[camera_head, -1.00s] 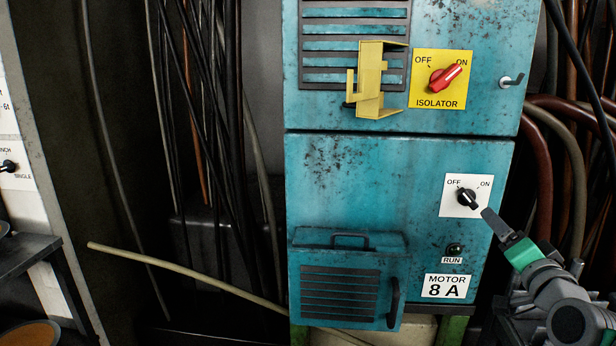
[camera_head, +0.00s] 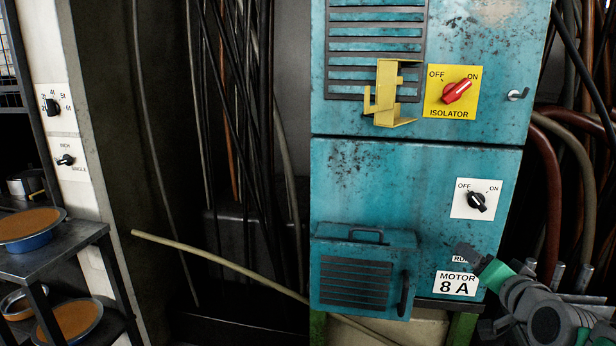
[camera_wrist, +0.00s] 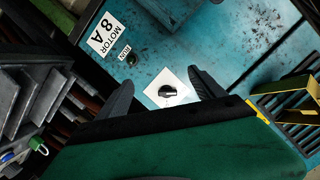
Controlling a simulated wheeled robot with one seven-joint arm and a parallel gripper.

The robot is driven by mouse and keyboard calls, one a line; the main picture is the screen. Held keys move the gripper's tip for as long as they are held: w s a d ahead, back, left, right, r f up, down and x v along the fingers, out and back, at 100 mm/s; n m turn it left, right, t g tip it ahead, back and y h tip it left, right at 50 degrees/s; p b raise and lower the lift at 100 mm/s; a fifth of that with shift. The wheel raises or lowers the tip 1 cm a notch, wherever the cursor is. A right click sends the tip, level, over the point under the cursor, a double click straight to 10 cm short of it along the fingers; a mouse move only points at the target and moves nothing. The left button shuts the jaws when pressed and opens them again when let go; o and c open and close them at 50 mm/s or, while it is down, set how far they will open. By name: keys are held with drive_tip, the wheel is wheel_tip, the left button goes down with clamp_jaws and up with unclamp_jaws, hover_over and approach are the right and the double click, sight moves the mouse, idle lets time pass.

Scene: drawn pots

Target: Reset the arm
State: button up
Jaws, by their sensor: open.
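My gripper (camera_head: 467,252) is at the lower right of the blue cabinet (camera_head: 390,190) in the head view, below the black rotary motor switch (camera_head: 477,202) and in front of the RUN label. In the wrist view, the two dark fingers (camera_wrist: 160,78) are spread apart with nothing between them. The motor switch (camera_wrist: 168,91) shows beyond them on its white plate, apart from the fingers. The red isolator handle (camera_head: 457,91) on its yellow plate points toward ON.
A yellow bracket (camera_head: 392,95) and a small hook (camera_head: 518,95) stick out from the upper cabinet. A vented box (camera_head: 358,275) juts out at lower left. Thick cables hang on both sides. A pale rod (camera_head: 215,262) slants at left, near a shelf (camera_head: 50,250) with pans.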

drive_tip(key=s+a+f+n+g+y+p, duration=0.1)
drive_tip(key=a+f+n+g+p, duration=0.15)
drive_tip(key=a, duration=0.55)
drive_tip(key=a+f+n+g+y+p, duration=0.2)
drive_tip(key=a+n+g+p, duration=0.1)
drive_tip(key=a, duration=0.4)
drive_tip(key=s+a+f+n+g+p, duration=0.3)
drive_tip(key=s+a+g, duration=0.3)
drive_tip(key=s+a, duration=0.4)
drive_tip(key=s+n+p, duration=0.1)
drive_tip(key=s, duration=0.2)
drive_tip(key=shift+s+h+p, duration=0.25)
drive_tip(key=shift+h+p, duration=0.05)
drive_tip(key=shift+p, duration=0.05)
